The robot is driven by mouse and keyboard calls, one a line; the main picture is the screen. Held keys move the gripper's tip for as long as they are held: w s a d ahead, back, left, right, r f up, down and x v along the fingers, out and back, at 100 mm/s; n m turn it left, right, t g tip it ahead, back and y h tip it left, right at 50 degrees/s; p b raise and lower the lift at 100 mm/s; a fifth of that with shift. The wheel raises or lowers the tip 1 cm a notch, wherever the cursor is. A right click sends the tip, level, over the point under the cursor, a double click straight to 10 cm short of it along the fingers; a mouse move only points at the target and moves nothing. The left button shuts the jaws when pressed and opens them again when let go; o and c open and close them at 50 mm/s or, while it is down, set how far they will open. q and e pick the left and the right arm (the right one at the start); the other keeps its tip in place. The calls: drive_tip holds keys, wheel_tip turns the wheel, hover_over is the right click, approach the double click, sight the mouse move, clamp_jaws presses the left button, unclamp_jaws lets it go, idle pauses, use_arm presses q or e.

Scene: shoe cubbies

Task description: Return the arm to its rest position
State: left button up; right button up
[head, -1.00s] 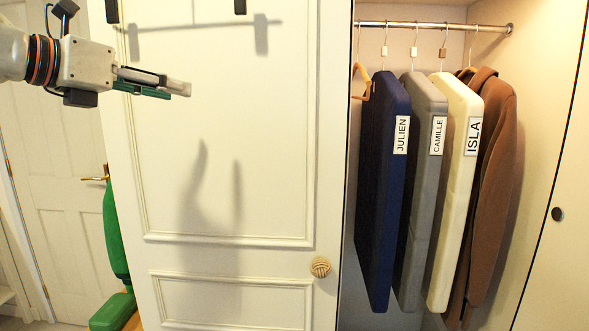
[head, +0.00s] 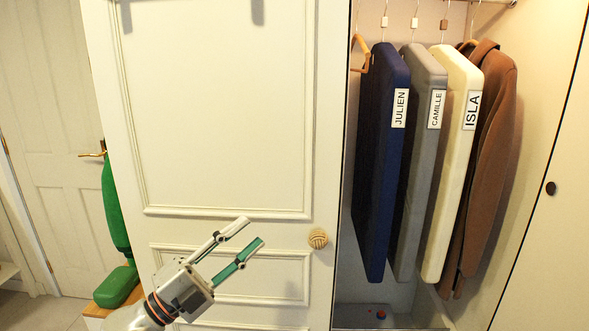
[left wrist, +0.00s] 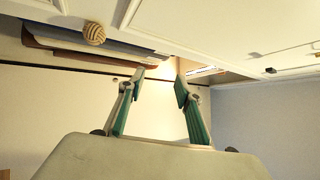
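My left gripper (head: 240,244) is low in the head view, in front of the white wardrobe door, with its two fingers apart and nothing between them. It points up and to the right, below and left of the round woven door knob (head: 318,238). In the left wrist view the same gripper (left wrist: 160,82) shows its green-backed fingers open and empty. The knob also shows in the left wrist view (left wrist: 94,34), apart from the fingers. My right gripper is in neither view.
The wardrobe is open at right. Labelled garment covers, navy JULIEN (head: 383,160), grey CAMILLE (head: 419,165) and cream ISLA (head: 453,165), hang beside a brown coat (head: 488,150). A green cushioned seat (head: 116,286) stands at left, before another white door (head: 50,150).

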use_arm(q)
drive_tip(key=s+a+f+n+t+y, duration=0.1)
drive_tip(key=s+a+f+n+y, duration=0.15)
drive_tip(key=f+n+y, duration=0.4)
drive_tip(key=s+a+f+n+t+y, duration=0.1)
drive_tip(key=a+f+n, duration=0.25)
drive_tip(key=f, duration=0.65)
drive_tip(key=s+a+f+n+t+y, duration=0.1)
drive_tip(key=s+a+f+n+y, duration=0.1)
drive_tip(key=f+n+y, duration=0.5)
drive_tip(key=s+a+f+n+g, duration=0.2)
drive_tip(key=s+f+n+g, duration=0.3)
drive_tip(key=s+f, duration=1.4)
wheel_tip(320, 180, down, 4)
drive_tip(key=shift+f+n+g+y, duration=0.1)
drive_tip(key=shift+n+g+y, duration=0.3)
drive_tip(key=shift+g, duration=0.4)
drive_tip(key=shift+a, duration=0.1)
